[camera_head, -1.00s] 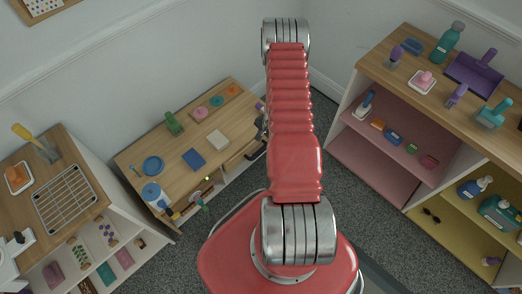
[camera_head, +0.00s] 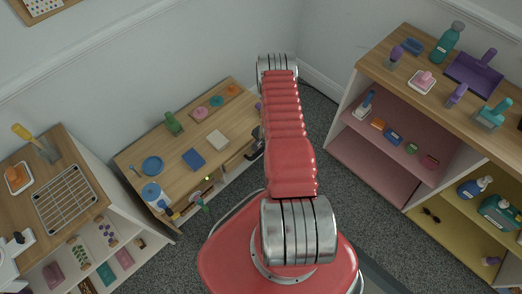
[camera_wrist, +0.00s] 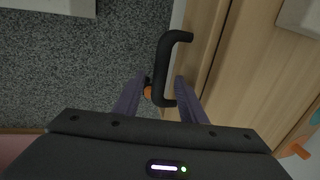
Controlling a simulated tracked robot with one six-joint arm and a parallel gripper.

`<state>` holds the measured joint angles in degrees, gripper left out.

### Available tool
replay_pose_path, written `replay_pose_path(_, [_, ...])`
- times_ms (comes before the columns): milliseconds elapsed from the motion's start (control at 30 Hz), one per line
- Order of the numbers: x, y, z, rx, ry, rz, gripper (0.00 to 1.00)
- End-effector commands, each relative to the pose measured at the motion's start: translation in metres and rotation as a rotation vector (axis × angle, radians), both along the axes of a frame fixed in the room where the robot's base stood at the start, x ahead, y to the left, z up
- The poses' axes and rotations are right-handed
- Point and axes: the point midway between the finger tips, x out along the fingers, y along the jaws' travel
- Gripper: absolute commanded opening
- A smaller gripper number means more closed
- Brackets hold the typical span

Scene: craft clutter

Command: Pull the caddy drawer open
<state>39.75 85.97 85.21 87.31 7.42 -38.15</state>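A black bar handle (camera_wrist: 160,70) stands out from a light wood drawer front (camera_wrist: 203,45) in the wrist view. My gripper (camera_wrist: 160,80) is open, with one dark purple finger on each side of the handle. There is a visible gap on the left side; I cannot tell whether the right finger touches it. In the head view, the low wooden unit (camera_head: 235,128) at the centre has drawer fronts along its near side. My arm hides its right end, and only a dark bit of my gripper shows there. The drawer looks closed, though much of it is hidden.
A small orange thing shows beside the left finger, partly hidden. Grey carpet (camera_wrist: 80,60) lies open in front of the drawer. A shelf unit (camera_head: 375,70) stands at right, another at left.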

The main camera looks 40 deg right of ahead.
Motion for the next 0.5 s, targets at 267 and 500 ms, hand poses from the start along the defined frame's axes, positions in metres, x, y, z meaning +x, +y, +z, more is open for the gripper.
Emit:
replay_pose_path(267, [0.004, 0.0, -0.019, 0.0, 0.0, 0.0, 0.38])
replay_pose_path(500, [0.004, 0.0, -0.02, 0.0, 0.0, 0.001, 0.38])
